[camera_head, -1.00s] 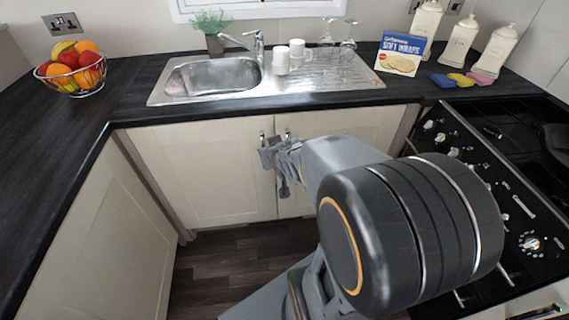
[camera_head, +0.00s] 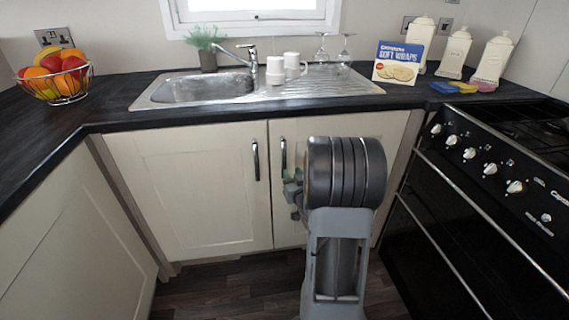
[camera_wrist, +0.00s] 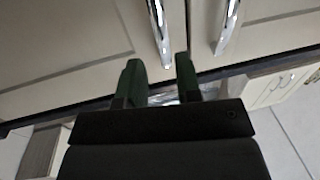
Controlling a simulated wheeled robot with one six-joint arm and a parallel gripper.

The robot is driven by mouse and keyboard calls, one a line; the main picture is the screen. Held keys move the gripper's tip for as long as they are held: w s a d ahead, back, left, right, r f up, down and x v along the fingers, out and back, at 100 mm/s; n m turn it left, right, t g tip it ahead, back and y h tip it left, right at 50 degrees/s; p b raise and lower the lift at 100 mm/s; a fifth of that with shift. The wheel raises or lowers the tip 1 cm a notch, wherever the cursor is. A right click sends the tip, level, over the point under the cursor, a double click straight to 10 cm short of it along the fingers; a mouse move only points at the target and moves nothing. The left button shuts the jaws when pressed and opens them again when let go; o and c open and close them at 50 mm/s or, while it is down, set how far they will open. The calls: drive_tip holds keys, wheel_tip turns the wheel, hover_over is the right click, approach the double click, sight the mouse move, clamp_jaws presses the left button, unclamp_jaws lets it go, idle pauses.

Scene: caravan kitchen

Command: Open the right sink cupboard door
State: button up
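The right sink cupboard door (camera_head: 340,126) is shut, partly hidden behind my arm. Its upright metal handle (camera_head: 283,155) is at the door's left edge. My gripper (camera_head: 292,188) is in front of this door, close to the lower end of the handle and mostly side-on to the head camera. In the wrist view, my gripper's two dark green fingers (camera_wrist: 161,76) are apart with no handle between them. The view seems inverted, so the handle just past the fingertips looks like the right door's (camera_wrist: 159,30); the other handle (camera_wrist: 228,24) lies to its right.
The left sink cupboard door (camera_head: 190,185) is shut, its handle (camera_head: 255,160) close beside the right one. The dark worktop (camera_head: 200,118) overhangs both doors. A black cooker (camera_head: 470,200) stands to the right of my arm. Some floor (camera_head: 230,290) is free at front left.

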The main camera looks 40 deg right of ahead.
sight(284, 161)
drive_tip(key=b+x, duration=0.1)
drive_tip(key=x, duration=0.7)
drive_tip(key=shift+w, duration=0.35)
drive_tip(key=shift+c, duration=0.2)
clamp_jaws()
drive_tip(key=shift+d, duration=0.1)
